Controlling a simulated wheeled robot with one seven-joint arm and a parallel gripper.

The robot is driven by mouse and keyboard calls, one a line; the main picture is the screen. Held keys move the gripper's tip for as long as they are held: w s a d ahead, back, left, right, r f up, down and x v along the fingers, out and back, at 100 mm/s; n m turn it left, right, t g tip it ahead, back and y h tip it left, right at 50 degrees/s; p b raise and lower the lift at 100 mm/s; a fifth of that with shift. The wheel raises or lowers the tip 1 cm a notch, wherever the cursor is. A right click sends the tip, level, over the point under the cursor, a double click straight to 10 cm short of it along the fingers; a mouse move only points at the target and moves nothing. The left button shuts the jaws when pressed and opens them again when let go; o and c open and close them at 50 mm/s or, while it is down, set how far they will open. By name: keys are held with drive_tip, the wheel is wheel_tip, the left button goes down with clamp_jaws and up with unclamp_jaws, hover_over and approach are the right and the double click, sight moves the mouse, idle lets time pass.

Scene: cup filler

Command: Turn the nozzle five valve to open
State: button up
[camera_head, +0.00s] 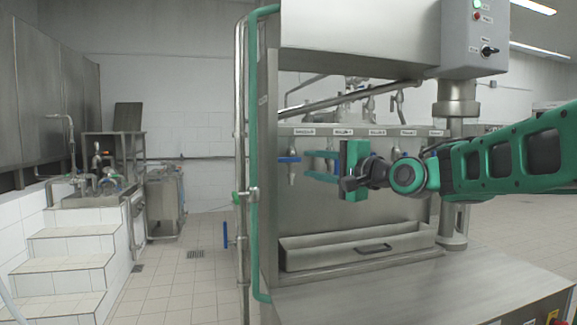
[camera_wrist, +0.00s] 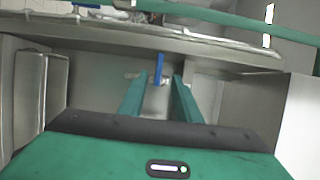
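The leftmost nozzle (camera_head: 291,176) hangs from the steel panel under a label (camera_head: 303,131) that seems to read nozzle 5. Its blue valve handle (camera_head: 288,159) lies about level, sideways in the head view. My gripper (camera_head: 307,165) is just right of this nozzle, its two green fingers pointing left at it, apart and empty. In the wrist view the blue handle (camera_wrist: 159,67) shows upright, ahead of the gap between the fingertips (camera_wrist: 161,80). I cannot tell whether the fingers reach around the handle; no contact shows.
A steel trough (camera_head: 350,249) with a dark handle runs below the nozzles. More nozzles with blue handles (camera_head: 396,153) stand to the right, partly behind my arm. A green pipe (camera_head: 254,160) runs down the panel's left edge. The steel worktop (camera_head: 400,295) in front is clear.

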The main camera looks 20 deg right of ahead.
sight(285, 161)
drive_tip(key=x, duration=1)
drive_tip(key=shift+w, duration=0.1)
drive_tip(key=shift+f, duration=0.1)
clamp_jaws()
